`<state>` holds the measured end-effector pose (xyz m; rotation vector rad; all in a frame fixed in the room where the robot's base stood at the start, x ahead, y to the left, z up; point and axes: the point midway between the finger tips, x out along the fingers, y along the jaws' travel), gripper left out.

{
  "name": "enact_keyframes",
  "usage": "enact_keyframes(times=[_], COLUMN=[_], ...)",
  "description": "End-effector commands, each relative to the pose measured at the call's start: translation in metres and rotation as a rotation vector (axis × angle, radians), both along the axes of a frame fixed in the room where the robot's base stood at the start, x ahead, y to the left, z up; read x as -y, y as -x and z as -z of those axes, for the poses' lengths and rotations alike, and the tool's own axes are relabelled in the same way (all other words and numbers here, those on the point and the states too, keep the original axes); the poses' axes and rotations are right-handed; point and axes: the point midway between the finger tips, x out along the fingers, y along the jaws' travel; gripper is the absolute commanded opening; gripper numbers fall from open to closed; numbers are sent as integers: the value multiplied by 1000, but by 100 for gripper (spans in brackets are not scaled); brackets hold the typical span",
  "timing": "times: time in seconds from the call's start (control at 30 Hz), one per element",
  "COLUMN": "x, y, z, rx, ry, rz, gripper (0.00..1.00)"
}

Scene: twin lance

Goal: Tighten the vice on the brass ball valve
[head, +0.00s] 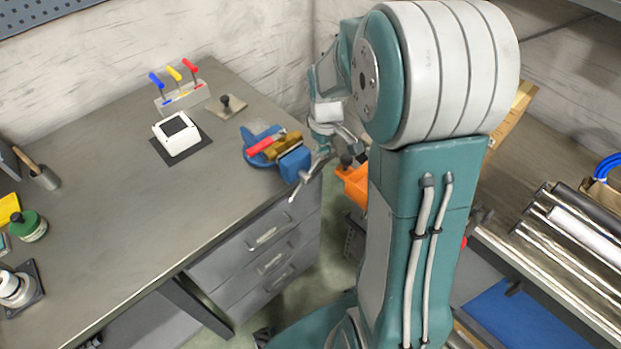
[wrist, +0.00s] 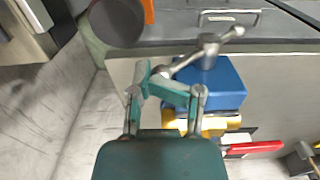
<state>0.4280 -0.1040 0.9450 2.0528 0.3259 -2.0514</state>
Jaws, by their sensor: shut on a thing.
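The blue vice (head: 294,163) sits at the bench's right edge; it also shows in the wrist view (wrist: 215,82). The brass ball valve (head: 284,144), with a red lever (head: 266,143), lies at the vice's jaws. In the wrist view the brass body (wrist: 212,124) is partly hidden behind my gripper, and the red lever (wrist: 255,147) points right. The grey vice handle (wrist: 208,48) runs slantwise across the vice's front. My gripper (wrist: 154,80) is shut on the handle's lower left end. My gripper (head: 324,149) looks small beside the vice in the head view.
The bench's front middle (head: 150,210) is clear.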

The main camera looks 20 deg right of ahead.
Motion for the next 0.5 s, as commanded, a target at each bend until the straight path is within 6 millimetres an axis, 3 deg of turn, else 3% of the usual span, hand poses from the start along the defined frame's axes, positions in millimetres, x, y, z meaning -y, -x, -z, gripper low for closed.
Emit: enact_keyframes(times=[0.5], x=[-8], y=[5], z=[-5], rx=[-12], ry=[-5], rz=[0], gripper=[0])
